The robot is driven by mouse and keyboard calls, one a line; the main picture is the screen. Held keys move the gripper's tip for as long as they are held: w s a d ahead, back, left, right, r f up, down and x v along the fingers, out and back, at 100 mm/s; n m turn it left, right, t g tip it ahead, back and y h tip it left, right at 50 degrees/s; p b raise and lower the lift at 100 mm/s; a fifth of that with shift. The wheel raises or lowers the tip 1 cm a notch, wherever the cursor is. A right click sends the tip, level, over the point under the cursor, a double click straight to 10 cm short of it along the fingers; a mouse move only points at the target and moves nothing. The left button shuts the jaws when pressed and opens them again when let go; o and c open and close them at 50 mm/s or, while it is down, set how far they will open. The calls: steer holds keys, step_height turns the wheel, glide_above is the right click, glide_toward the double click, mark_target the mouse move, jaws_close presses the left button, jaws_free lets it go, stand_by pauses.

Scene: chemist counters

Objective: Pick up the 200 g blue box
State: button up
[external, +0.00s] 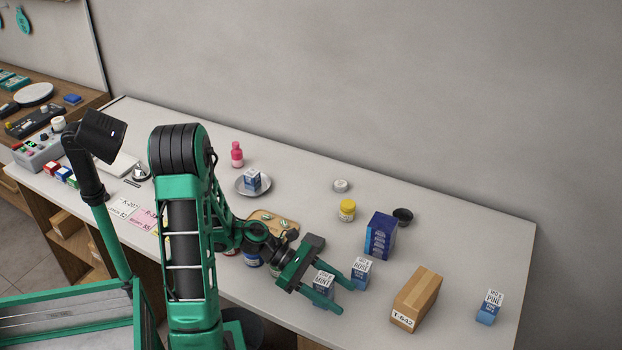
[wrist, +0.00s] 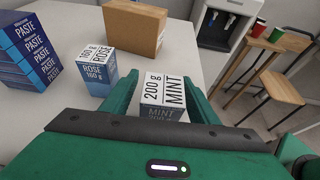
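The 200 g blue box (wrist: 163,92), with a white top reading "200 g MINT", stands on the white counter near its front edge. In the external view the box (external: 324,282) shows between the fingers of my gripper (external: 342,288). In the wrist view my gripper (wrist: 165,98) has one green finger on each side of the box. The fingers are spread, with a gap visible at least on the left side. The lower part of the box is hidden by my gripper body.
The blue "ROSE 160 g" box (external: 361,272) stands close beside my far finger. A cardboard box (external: 416,298), a "PINE" box (external: 489,306) and a stack of blue paste boxes (external: 380,236) stand further right and back. A yellow-lidded jar (external: 347,210) is behind.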

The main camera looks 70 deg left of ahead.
steer(key=c, duration=1.2)
steer(key=shift+o, duration=0.2)
steer(key=shift+r, duration=0.1)
